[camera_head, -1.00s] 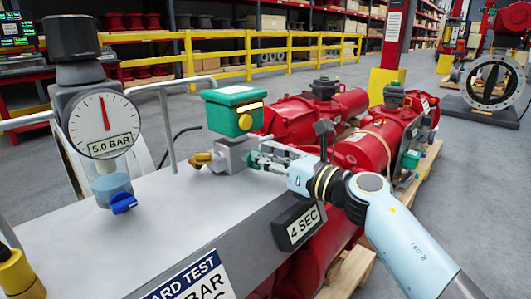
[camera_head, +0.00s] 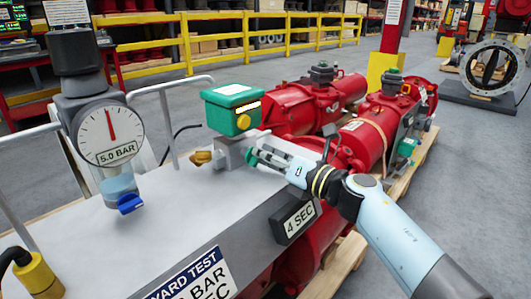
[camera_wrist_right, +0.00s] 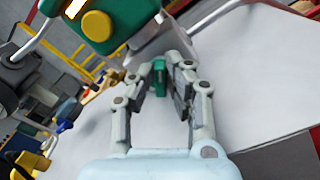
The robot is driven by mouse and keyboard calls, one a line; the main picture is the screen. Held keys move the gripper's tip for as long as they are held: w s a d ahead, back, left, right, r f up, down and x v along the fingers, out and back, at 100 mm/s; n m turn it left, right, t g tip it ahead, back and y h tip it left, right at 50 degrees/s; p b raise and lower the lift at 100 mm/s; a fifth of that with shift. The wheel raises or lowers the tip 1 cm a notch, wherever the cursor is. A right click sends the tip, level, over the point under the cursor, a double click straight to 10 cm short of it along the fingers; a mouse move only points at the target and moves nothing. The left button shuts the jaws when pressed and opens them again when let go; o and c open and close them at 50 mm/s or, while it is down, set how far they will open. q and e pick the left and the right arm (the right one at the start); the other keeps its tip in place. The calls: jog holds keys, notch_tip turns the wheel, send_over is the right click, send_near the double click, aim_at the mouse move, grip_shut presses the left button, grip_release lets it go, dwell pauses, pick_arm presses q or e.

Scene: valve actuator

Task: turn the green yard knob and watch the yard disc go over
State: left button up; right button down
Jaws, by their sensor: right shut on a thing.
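The green knob (camera_head: 252,157) sits on the side of a grey metal block (camera_head: 232,150) on the bench. My right gripper (camera_head: 258,157) reaches it from the right and is shut on it. In the right wrist view the knob (camera_wrist_right: 158,78) shows between the fingertips (camera_wrist_right: 166,75). A green box (camera_head: 232,108) with a yellow disc (camera_head: 243,122) stands above the block; the disc also shows in the right wrist view (camera_wrist_right: 97,26). I cannot tell if this is the yard disc or which way it is turned. My left gripper is not in view.
A gauge (camera_head: 110,136) marked 5.0 BAR stands at left on the grey bench (camera_head: 130,240). A brass fitting (camera_head: 201,158) is left of the block. Red actuators (camera_head: 315,105) lie behind. A 4 SEC sign (camera_head: 297,219) is on the bench's front.

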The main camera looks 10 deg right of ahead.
jog(key=c, duration=1.3)
grip_release()
jog(key=shift+c, duration=0.2)
jog(key=v, duration=1.2)
